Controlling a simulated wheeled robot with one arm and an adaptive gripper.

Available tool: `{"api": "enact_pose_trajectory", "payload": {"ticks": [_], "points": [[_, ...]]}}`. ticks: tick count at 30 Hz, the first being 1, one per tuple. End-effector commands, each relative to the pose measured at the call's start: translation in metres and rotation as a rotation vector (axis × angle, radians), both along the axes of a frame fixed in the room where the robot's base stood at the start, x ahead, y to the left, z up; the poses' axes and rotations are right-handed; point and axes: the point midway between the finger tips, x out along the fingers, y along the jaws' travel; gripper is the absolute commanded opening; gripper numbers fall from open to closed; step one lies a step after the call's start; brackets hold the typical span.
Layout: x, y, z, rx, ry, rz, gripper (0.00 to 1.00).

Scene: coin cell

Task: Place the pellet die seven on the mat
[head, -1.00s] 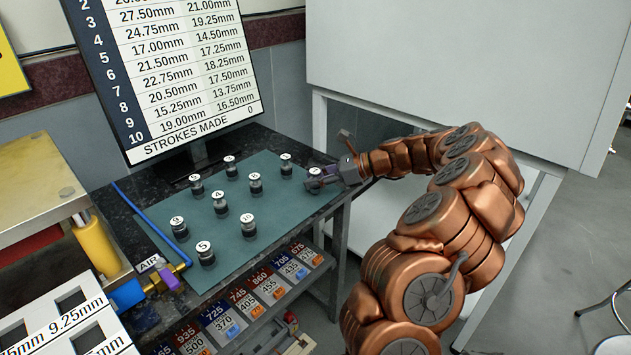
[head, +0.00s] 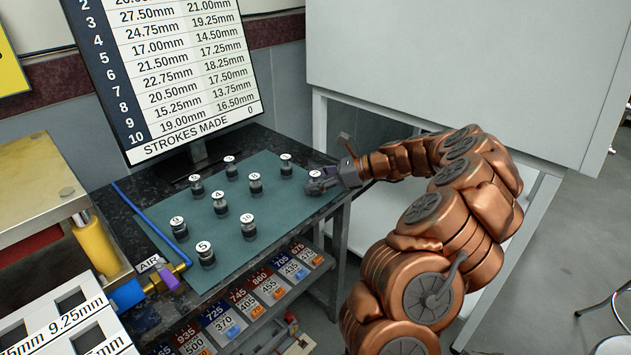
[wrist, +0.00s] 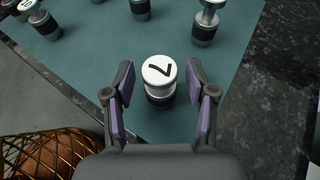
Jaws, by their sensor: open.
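The pellet die seven (wrist: 159,77) stands upright on the green mat (wrist: 232,50), its white top marked 7. It sits between the open fingers of my gripper (wrist: 160,108) in the wrist view, with gaps showing on both sides. In the head view die seven (head: 315,174) is at the right end of the mat (head: 283,212), partly hidden by my gripper (head: 322,183). My gripper reaches in from the right, low over the mat.
Several other numbered dies, such as die ten (head: 248,226) and die five (head: 205,253), stand on the mat to the left. A screen (head: 165,70) stands behind. A blue air hose (head: 140,215) runs along the left. A rack of labelled bins (head: 255,300) hangs below the front edge.

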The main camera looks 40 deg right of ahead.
Motion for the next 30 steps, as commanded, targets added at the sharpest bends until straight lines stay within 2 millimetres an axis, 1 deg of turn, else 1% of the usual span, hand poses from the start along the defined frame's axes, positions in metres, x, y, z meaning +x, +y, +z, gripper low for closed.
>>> {"api": "enact_pose_trajectory", "payload": {"ticks": [5,15,19,24,30], "points": [[-0.009,-0.011,0.008,0.000,-0.002,-0.003,0.56],[-0.050,-0.055,0.032,-0.001,-0.001,-0.004,0.56],[-0.062,-0.069,0.039,-0.003,-0.001,-0.006,0.56],[-0.073,-0.078,0.045,0.000,0.000,-0.001,0.56],[-0.076,-0.081,0.047,0.000,0.000,0.000,0.56]]}}
